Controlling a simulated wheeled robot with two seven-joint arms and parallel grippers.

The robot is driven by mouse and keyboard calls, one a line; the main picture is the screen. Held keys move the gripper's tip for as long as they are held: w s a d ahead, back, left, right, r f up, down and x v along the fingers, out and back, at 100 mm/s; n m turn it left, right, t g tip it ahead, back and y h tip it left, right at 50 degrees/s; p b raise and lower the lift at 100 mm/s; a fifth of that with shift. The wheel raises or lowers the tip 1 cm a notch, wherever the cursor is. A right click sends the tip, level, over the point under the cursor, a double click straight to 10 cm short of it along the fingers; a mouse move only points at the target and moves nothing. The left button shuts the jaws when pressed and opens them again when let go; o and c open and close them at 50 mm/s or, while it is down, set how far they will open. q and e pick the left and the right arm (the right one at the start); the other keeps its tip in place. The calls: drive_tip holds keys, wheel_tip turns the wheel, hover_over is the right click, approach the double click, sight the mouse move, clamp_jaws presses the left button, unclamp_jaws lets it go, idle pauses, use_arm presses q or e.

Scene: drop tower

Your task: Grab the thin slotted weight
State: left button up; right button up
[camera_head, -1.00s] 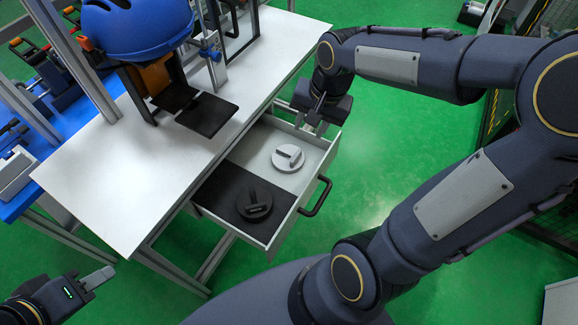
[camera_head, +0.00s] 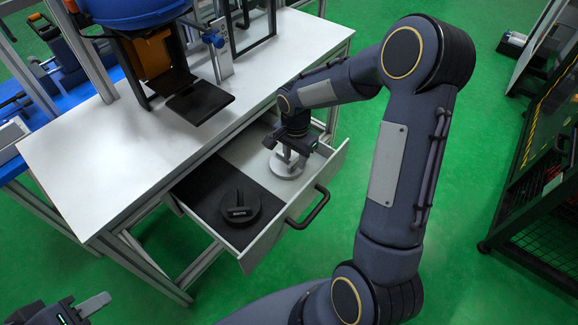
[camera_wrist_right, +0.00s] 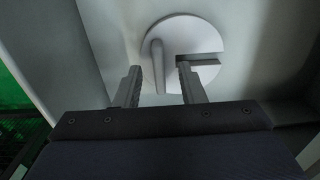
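A light grey slotted weight (camera_head: 287,171), a thin disc with a slot and an upright handle plate, lies in the pale compartment of the open drawer (camera_head: 262,256). In the right wrist view the disc (camera_wrist_right: 203,32) is at top centre. My right gripper (camera_head: 288,154) is over it, pointing down, its fingers apart with the handle between them; a gap shows on both sides. A black slotted weight (camera_head: 254,212), with a handle, lies in the dark compartment to the left. My left gripper (camera_head: 83,305) is at the bottom left corner, partly cut off, away from the drawer.
The drawer's front handle (camera_head: 308,208) sticks out to the right. The white tabletop (camera_head: 90,150) is above the drawer's left side. A frame with a blue helmet (camera_head: 140,10) and a black plate (camera_head: 200,101) stands on it. Green floor is free right of the drawer.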

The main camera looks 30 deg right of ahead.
drive_tip(key=shift+f, duration=0.8)
drive_tip(key=shift+c, duration=0.3)
clamp_jaws()
drive_tip(key=shift+r, duration=0.15)
idle(0.4)
